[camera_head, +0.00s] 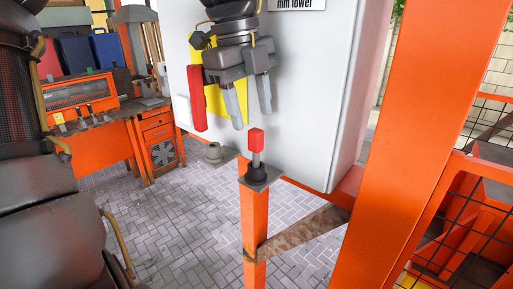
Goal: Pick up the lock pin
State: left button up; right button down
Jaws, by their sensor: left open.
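The lock pin appears to be the small piece with a red block head (256,138) and a grey shank, standing upright in a dark collar on top of an orange post (254,215). My left gripper (250,114) hangs above it with its fingers pointing down. The two grey fingers are apart, with nothing seen between them. The fingertips look just above the red head, but the exact gap in depth is hard to tell. My right gripper is not in view.
A large white panel (300,90) stands behind the pin. A rusty brace (303,230) joins the orange post on the right. A thick orange beam (410,130) fills the right side. An orange workbench (100,143) stands at the back left; paved floor (185,225) is open between.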

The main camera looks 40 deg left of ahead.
aim_at(254, 130)
pick_arm(q)
jog(key=f, duration=0.1)
jog(key=f+p, duration=0.1)
jog(key=f, duration=0.2)
jog(key=shift+d+f+p, duration=0.2)
jog(key=shift+d+p, duration=0.1)
jog(key=shift+p, duration=0.1)
jog(key=shift+w+f, duration=0.2)
jog(key=shift+f, duration=0.1)
jog(key=shift+s+d+r, duration=0.1)
jog(key=shift+s+d, duration=0.05)
jog(key=shift+c, duration=1.7)
jog(key=c, duration=0.7)
jog(key=shift+s, duration=0.1)
grip_shut()
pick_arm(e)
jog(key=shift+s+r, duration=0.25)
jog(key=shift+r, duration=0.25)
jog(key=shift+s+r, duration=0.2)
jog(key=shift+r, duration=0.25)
